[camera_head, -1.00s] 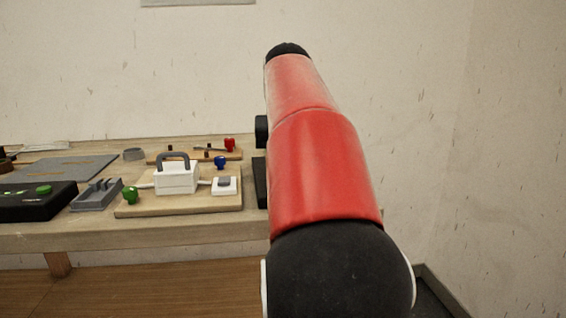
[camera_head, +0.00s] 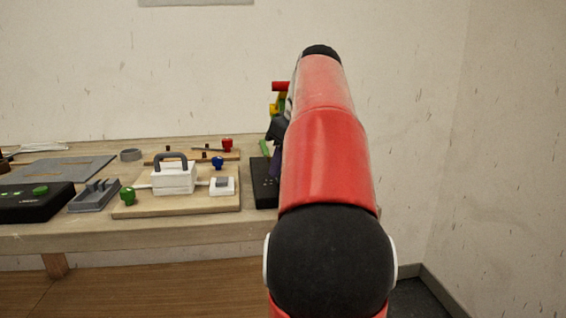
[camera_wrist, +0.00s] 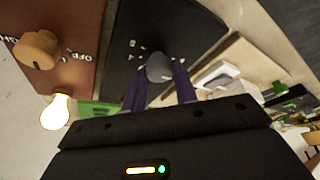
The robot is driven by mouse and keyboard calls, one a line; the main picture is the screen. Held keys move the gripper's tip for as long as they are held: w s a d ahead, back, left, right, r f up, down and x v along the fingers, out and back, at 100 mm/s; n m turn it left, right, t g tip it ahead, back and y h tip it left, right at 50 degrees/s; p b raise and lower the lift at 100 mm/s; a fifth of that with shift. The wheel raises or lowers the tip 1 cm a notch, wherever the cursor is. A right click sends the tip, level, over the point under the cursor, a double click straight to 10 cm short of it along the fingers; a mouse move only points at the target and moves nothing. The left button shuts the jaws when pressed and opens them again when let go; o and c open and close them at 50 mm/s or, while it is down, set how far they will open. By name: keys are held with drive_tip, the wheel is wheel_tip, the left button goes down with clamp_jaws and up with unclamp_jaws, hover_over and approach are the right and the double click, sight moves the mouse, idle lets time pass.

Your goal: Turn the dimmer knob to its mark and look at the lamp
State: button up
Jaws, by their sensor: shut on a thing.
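In the wrist view a grey knob (camera_wrist: 158,66) stands on a black panel (camera_wrist: 175,25) with small white letters and marks. My gripper (camera_wrist: 160,80) has its two dark purple fingers on either side of this knob and is shut on it. Left of it, a tan knob (camera_wrist: 37,49) sits on a brown panel (camera_wrist: 70,22) lettered with OFF. I cannot read the dial fully. The lamp bulb (camera_wrist: 55,112) glows pale yellow below the brown panel. In the head view the black box (camera_head: 262,183) is partly hidden by my red arm.
A grey slotted holder (camera_head: 95,195) and a black box (camera_head: 35,203) stand to the left. A wall rises behind the bench.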

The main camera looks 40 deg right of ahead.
drive_tip(key=shift+n, duration=0.3)
idle(0.4)
drive_tip(key=o, duration=1)
drive_tip(key=shift+c, duration=0.2)
drive_tip(key=shift+r, duration=0.1)
drive_tip(key=v, duration=0.7)
drive_tip(key=shift+r, duration=0.35)
drive_tip(key=shift+s+d, duration=0.1)
drive_tip(key=shift+s, duration=0.05)
